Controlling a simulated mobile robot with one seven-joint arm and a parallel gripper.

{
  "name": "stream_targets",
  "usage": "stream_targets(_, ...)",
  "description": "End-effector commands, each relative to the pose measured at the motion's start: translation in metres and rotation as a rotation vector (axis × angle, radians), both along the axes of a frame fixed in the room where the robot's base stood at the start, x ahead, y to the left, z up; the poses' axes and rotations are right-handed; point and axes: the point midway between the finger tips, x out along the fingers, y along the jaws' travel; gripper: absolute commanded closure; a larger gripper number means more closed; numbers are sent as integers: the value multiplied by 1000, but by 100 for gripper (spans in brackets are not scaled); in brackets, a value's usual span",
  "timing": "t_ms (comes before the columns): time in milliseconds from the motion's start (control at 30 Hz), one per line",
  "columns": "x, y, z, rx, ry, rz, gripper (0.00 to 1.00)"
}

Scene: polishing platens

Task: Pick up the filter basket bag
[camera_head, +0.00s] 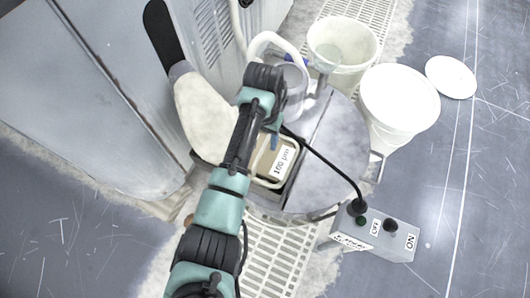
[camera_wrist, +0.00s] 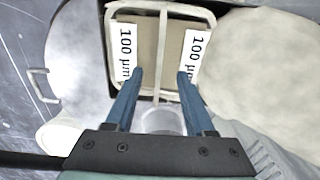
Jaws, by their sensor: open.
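The filter basket bag (camera_head: 264,163) is a beige rectangular basket with a pale rim and a "100 µm" label. It sits in an opening in the round grey lid, partly hidden by my arm in the head view. In the wrist view the filter basket bag (camera_wrist: 147,40) shows two "100 µm" labels and a thin pale bar across its middle. My gripper (camera_wrist: 160,74) is open, with blue fingertips over the basket on either side of the bar. I cannot tell their height above it. In the head view my gripper is largely hidden behind my arm.
A cream padded shape (camera_head: 206,112) lies left of the basket. A switch box (camera_head: 383,238) with a black cable stands in front. White buckets (camera_head: 343,50) and a lid (camera_head: 451,77) are at the right. Grey cabinets (camera_head: 80,85) close off the left. The floor at far right is clear.

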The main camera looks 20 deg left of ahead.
Motion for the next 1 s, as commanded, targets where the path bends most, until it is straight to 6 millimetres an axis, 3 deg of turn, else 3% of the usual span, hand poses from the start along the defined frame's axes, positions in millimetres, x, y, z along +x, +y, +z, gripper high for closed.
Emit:
stream_targets(33, -2, -1, -14, -1, 3, 0, 46)
stream_targets(167, -2, -2, -32, -1, 2, 0, 46)
stream_targets(433, -1, -2, -35, -1, 0, 0, 46)
stream_targets(733, -1, -2, -34, 0, 0, 0, 98)
stream_targets(1000, -1, -2, -34, 0, 0, 0, 100)
